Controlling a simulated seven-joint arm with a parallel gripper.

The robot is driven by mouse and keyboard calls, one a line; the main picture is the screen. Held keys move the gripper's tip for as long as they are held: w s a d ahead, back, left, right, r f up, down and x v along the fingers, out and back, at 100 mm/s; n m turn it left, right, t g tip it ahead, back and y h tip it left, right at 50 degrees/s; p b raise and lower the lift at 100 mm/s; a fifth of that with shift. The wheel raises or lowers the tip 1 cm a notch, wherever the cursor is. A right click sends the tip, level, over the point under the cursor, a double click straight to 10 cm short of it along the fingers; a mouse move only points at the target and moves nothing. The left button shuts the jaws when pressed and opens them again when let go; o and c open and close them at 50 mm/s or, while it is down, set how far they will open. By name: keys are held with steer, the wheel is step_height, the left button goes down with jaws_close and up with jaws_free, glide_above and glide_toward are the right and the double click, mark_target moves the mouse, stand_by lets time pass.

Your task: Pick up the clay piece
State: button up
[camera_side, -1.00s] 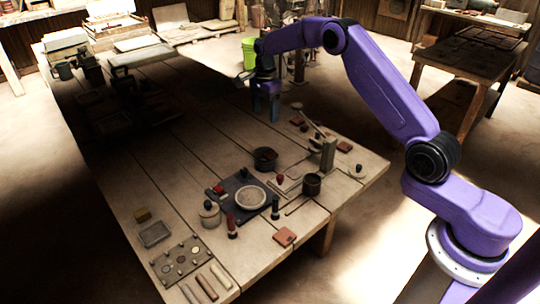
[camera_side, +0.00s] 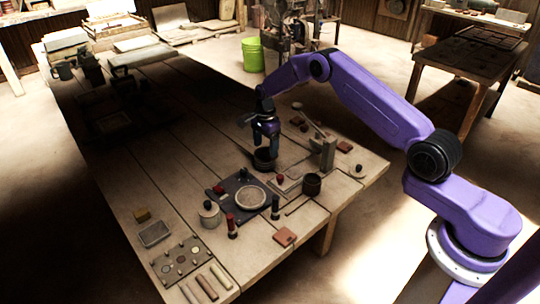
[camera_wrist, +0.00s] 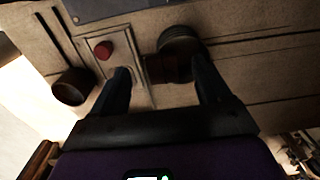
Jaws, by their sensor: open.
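My gripper (camera_side: 266,142) is open and points down, just above and behind the dark bowl (camera_side: 264,160) in the side view. In the wrist view my gripper (camera_wrist: 160,66) has its fingers apart, with the bowl (camera_wrist: 181,42) beyond them and a dark brownish patch between them that I cannot identify. A small red round piece (camera_wrist: 103,49) lies on a shallow framed board left of the fingers; it also shows in the side view (camera_side: 280,179). Flat reddish pieces lie about, one at the front edge (camera_side: 284,236). I cannot tell which is the clay piece.
A dark cup (camera_side: 312,184) stands right of the board. A grey post with a lever (camera_side: 327,153) stands close on the right.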

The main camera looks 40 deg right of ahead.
mark_target(266, 156)
steer(key=shift+f, duration=1.8)
steer(key=c, duration=1.2)
steer(key=shift+c, duration=0.2)
steer(key=shift+r, duration=0.1)
steer(key=shift+r, duration=0.55)
step_height(266, 156, up, 2)
steer(key=shift+r, duration=0.1)
steer(key=s+r, duration=0.9)
steer(key=s, duration=0.5)
steer(key=shift+a+r, duration=0.25)
steer(key=shift+a, duration=0.15)
